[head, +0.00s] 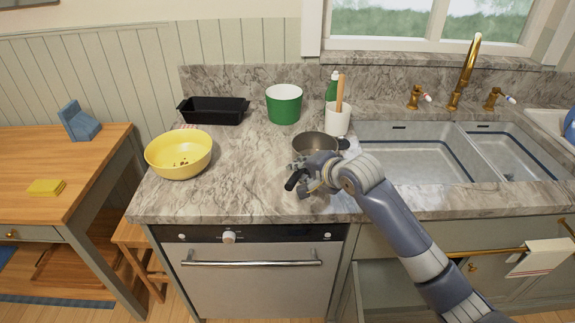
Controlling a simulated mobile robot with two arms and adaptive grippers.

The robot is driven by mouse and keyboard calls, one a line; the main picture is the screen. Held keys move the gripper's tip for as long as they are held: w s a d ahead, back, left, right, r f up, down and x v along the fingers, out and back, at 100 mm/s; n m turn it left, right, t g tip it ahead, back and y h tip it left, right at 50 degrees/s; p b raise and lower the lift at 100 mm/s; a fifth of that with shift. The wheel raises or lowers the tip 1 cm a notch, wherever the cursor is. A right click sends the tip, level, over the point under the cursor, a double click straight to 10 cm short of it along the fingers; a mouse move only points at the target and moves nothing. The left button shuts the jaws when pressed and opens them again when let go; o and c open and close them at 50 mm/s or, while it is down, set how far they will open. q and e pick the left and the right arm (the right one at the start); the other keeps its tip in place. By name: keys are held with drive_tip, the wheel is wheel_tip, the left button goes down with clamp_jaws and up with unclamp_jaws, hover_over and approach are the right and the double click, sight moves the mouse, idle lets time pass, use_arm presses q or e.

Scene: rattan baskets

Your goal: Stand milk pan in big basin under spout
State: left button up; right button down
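The milk pan (314,142) is a grey metal pan at the counter's front middle, left of the sink. It looks upright. My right gripper (304,184) is at its near side, low over the counter. A dark piece shows by the fingers; I cannot tell whether it is the pan's handle or a finger, nor whether the gripper is open or shut. The big basin (410,172) is the left, larger sink basin, and looks empty. The gold spout (467,66) rises behind the sink, near the divider between the basins. My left gripper is out of view.
A white crock (337,122) with a wooden utensil, a green bottle (332,88) and a green pot (284,104) stand behind the pan. A yellow bowl (178,154) and black loaf tin (212,110) are left. The smaller basin (510,160) is right. Counter left of the pan is clear.

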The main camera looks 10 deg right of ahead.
drive_tip(key=x, duration=0.2)
drive_tip(key=p+x, duration=0.1)
drive_tip(key=x, duration=0.1)
drive_tip(key=p+x, duration=0.1)
drive_tip(key=x, duration=0.2)
drive_tip(key=shift+w+a+r, duration=0.2)
drive_tip(key=shift+f, duration=0.4)
drive_tip(key=c, duration=1.5)
unclamp_jaws()
drive_tip(key=shift+s, duration=0.1)
drive_tip(key=b+v, duration=0.1)
drive_tip(key=v, duration=1.1)
